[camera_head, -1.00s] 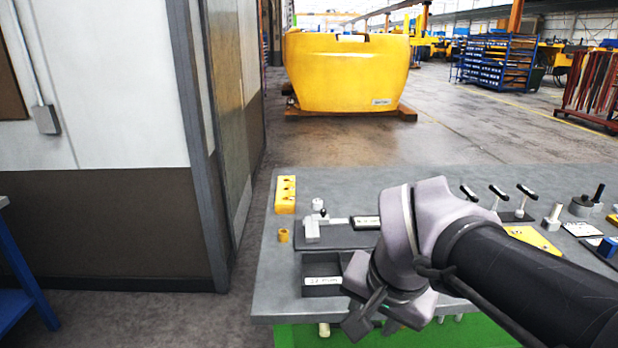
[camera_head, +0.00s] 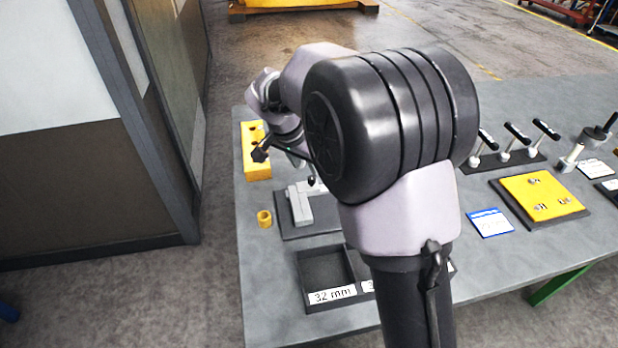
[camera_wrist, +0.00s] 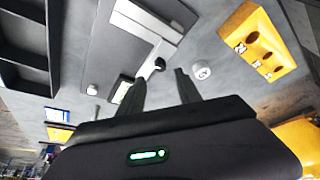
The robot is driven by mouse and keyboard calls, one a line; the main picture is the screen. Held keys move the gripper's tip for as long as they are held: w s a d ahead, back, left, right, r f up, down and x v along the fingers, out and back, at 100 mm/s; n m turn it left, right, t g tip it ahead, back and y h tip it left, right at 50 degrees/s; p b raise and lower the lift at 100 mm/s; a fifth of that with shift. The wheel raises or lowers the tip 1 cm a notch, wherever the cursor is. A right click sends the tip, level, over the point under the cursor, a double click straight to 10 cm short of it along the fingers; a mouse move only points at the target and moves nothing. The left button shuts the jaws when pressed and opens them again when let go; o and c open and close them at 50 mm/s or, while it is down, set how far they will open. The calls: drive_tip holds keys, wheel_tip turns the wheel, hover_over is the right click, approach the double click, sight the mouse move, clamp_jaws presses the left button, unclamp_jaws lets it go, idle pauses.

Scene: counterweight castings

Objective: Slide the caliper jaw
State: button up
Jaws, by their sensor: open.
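The grey caliper (camera_head: 300,205) lies on a dark mat near the left end of the table, partly hidden behind my arm in the head view. It also shows in the wrist view as a pale grey bar with a jaw (camera_wrist: 140,22), with a small black-and-white knob (camera_wrist: 159,64) at its side. My gripper (camera_wrist: 161,76) is open and empty. Its two dark fingers point towards the knob, which appears just beyond and between the tips; I cannot tell the gap. In the head view my gripper is behind the caliper, near the yellow block.
The yellow block with holes (camera_head: 254,168) stands left of the caliper. A small white cylinder (camera_wrist: 201,70) is close to one finger. A yellow plate (camera_head: 540,196) lies to the right.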

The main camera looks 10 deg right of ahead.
sight(312, 177)
drive_tip(key=b+x, duration=0.1)
drive_tip(key=x, duration=0.5)
drive_tip(key=shift+w+f, duration=0.15)
clamp_jaws()
idle(1.1)
